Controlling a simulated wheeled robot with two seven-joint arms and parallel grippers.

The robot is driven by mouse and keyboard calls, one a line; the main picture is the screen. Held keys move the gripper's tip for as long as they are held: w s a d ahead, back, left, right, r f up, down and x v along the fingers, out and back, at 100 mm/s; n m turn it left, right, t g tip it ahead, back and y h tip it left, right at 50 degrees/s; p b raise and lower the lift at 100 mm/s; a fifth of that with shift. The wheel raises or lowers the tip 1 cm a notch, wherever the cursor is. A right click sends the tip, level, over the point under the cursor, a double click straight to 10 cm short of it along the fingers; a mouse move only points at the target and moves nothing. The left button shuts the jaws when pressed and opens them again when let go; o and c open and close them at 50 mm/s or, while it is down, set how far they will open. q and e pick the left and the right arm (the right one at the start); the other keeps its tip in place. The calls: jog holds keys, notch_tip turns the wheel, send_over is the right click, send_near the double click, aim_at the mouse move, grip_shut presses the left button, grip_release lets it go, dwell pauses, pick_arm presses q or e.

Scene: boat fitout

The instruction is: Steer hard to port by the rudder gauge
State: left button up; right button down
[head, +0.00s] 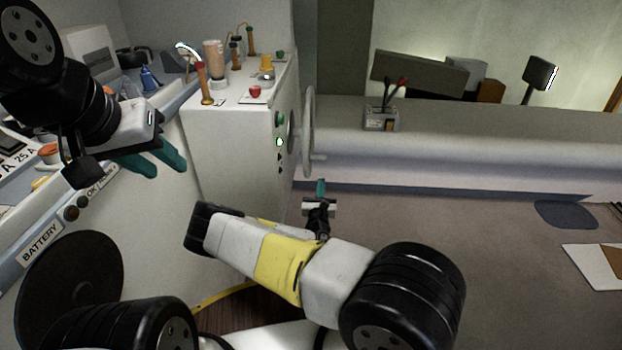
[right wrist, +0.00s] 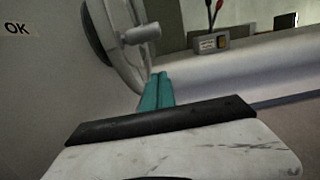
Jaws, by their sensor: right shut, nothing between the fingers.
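The steering wheel (head: 309,130) is a pale grey ring seen nearly edge-on, on the side of the white console (head: 232,140). In the right wrist view the wheel (right wrist: 122,62) fills the upper left, with a peg-like handle (right wrist: 143,33) sticking out from its rim. My right gripper (head: 320,188) is shut and empty, below the wheel in the head view. In the right wrist view its teal fingers (right wrist: 158,85) are together, just below the handle; contact with the wheel cannot be told. My left gripper (head: 166,164) is open and empty beside the console. I cannot make out a rudder gauge.
Levers (head: 204,82) and a red button (head: 255,91) stand on the console top. A labelled panel (head: 45,240) runs along the left. The floor (head: 480,225) to the right is mostly clear.

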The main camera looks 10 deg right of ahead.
jog(key=shift+w+d+r, duration=0.25)
jog(key=shift+w+r, duration=0.55)
jog(key=shift+r, duration=0.3)
jog(key=shift+w+d+r, duration=0.2)
jog(key=shift+w+r, duration=0.55)
jog(key=shift+r, duration=0.3)
jog(key=shift+r+g, duration=0.4)
jog(key=shift+r, duration=0.5)
jog(key=shift+s+f, duration=0.1)
